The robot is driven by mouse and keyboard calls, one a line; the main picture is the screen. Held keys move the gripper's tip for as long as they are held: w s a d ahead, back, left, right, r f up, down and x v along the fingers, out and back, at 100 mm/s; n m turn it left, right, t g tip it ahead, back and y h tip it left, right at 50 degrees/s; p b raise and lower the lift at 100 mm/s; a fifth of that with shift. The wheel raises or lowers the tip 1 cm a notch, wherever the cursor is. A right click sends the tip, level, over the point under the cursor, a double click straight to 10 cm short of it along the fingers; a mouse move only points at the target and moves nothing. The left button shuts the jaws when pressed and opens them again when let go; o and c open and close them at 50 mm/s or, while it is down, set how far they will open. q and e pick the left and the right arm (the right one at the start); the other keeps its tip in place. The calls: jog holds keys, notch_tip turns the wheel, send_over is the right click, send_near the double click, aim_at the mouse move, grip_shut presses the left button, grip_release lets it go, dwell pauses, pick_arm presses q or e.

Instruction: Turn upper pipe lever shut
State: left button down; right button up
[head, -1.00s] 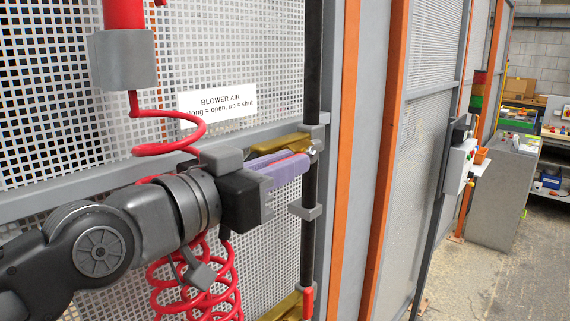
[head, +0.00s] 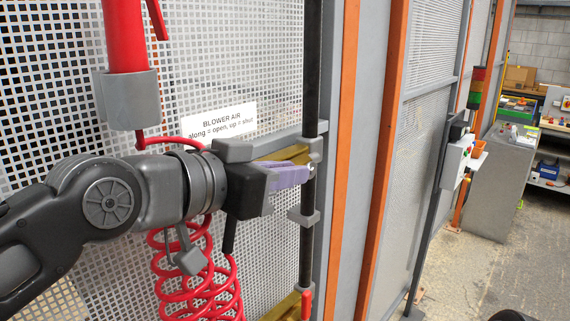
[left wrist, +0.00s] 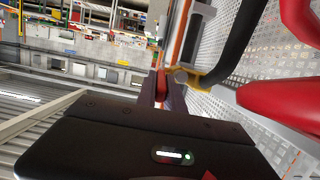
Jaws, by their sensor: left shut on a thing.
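My left gripper (head: 292,174) has pale purple fingers, shut on the red upper lever beside the black vertical pipe (head: 311,85). In the head view the fingers hide the lever. In the left wrist view a small piece of the red lever (left wrist: 162,85) shows between the fingertips. The brass upper valve (head: 284,153) sits just above and behind the fingers, against the pipe. The lever's exact angle cannot be told. My right gripper is not in view.
A sign (head: 219,121) reading "BLOWER AIR" hangs on the mesh panel behind my arm. A red coiled hose (head: 195,290) hangs below the arm, and a grey holder (head: 127,100) with a red cylinder is above it. A lower red lever (head: 306,303) is further down the pipe.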

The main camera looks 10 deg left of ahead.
pick_arm(q)
jog(key=c, duration=1.4)
grip_release()
jog(key=shift+c, duration=0.2)
jog(key=b+v, duration=0.2)
jog(key=v, duration=0.5)
jog(key=shift+s+a, duration=0.25)
jog(key=shift+s, duration=0.05)
jog(key=shift+r, duration=0.1)
jog(key=shift+c, duration=0.2)
